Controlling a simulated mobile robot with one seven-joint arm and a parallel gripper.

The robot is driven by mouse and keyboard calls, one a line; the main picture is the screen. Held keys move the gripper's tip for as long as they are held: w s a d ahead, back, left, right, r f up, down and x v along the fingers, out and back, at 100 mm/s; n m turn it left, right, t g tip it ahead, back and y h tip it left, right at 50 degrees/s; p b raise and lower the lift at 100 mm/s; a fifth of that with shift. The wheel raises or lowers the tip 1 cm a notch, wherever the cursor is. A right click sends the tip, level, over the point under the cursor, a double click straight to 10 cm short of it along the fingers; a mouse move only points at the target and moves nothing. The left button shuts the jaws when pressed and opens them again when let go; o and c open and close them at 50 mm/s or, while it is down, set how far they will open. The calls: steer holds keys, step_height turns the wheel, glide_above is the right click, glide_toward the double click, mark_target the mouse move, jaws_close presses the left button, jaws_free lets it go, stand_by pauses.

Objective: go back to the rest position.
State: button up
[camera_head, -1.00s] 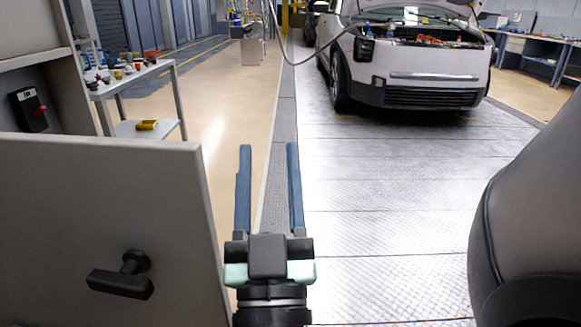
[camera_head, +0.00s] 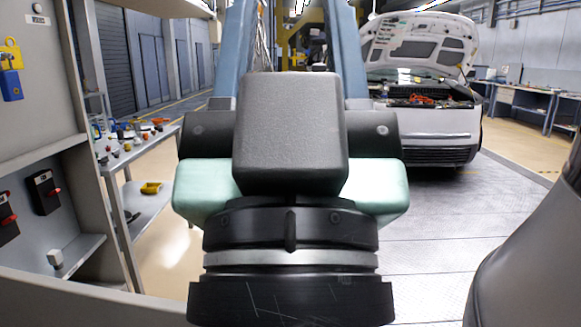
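My gripper (camera_head: 295,30) is raised close in front of the camera and fills the middle of the view. Its two blue fingers stand wide apart and run up to the top edge, where their tips are cut off. Nothing shows held between the parts of the fingers in view. The gripper is open. Its dark body hides part of the floor and the left side of the car.
An open grey cabinet (camera_head: 40,130) stands close on the left. Behind it is a shelf table (camera_head: 148,200) with small parts. A white car (camera_head: 430,122) with its hood up stands at the right, with workbenches (camera_head: 520,98) beyond. The floor before the car is clear.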

step_height(320, 180, up, 21)
steer(key=p, duration=1.8)
